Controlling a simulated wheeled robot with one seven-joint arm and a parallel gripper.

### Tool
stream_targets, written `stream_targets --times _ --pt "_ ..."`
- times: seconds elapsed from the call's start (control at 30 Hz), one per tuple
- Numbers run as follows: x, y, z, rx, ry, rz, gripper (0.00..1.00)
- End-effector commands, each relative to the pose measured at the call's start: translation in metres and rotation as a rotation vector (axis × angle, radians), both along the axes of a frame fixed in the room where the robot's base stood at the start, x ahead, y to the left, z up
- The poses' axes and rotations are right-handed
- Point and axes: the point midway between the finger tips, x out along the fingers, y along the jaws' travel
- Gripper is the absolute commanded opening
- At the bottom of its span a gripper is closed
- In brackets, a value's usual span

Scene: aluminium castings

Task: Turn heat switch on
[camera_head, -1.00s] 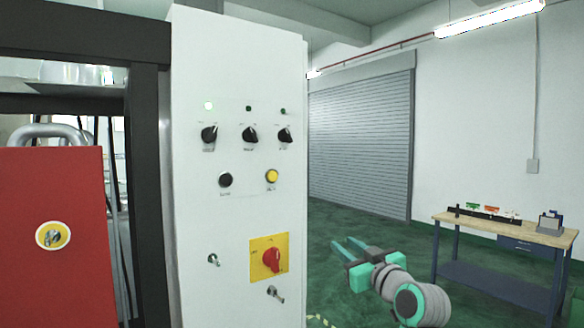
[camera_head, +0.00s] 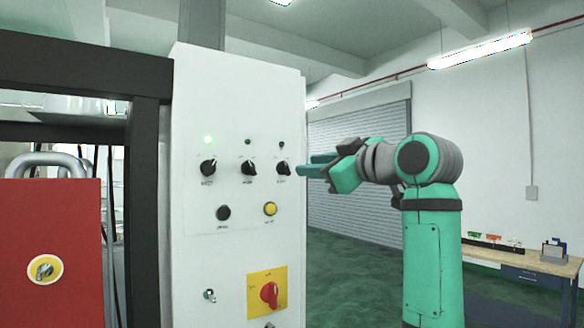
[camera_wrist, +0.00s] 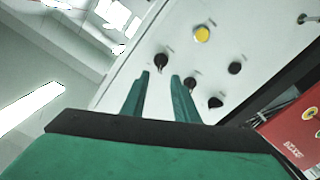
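A white control cabinet (camera_head: 238,100) carries three black rotary switches in a row: left (camera_head: 208,168), middle (camera_head: 248,168) and right (camera_head: 284,168). Their labels are too small to read, so I cannot tell which is the heat switch. A bright green lamp (camera_head: 208,140) is lit above the left switch; the lamps above the other two look dark. My gripper (camera_head: 304,165) is open and empty beside the right switch. In the wrist view my fingers (camera_wrist: 161,77) point at the right switch (camera_wrist: 162,60), with a gap between them; contact is not clear.
Below the switches are a black button (camera_head: 223,212), a yellow button (camera_head: 270,209) and a red rotary handle (camera_head: 270,293) on a yellow plate. A red machine part (camera_head: 75,220) and dark frame stand left. A workbench (camera_head: 540,262) stands right.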

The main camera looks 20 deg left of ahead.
Motion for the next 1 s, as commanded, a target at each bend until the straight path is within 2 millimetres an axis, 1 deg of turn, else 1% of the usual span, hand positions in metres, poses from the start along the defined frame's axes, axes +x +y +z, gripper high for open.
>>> stream_targets --times 0.03,0.2,0.43,0.63,0.93,0.97,1.0 --pt "0.005 0.008 -0.001 -0.002 0.001 0.002 0.27" --pt "0.024 0.034 0.000 -0.001 0.002 0.003 0.27" --pt "0.044 0.060 -0.001 -0.001 0.002 0.003 0.27" --pt "0.053 0.069 -0.001 0.000 0.000 0.001 0.27" --pt "0.054 0.070 0.000 0.000 0.000 0.000 0.27" --pt "0.054 0.070 0.000 0.000 0.000 0.000 0.20" --pt "0.054 0.070 0.000 0.000 0.000 0.000 0.11"
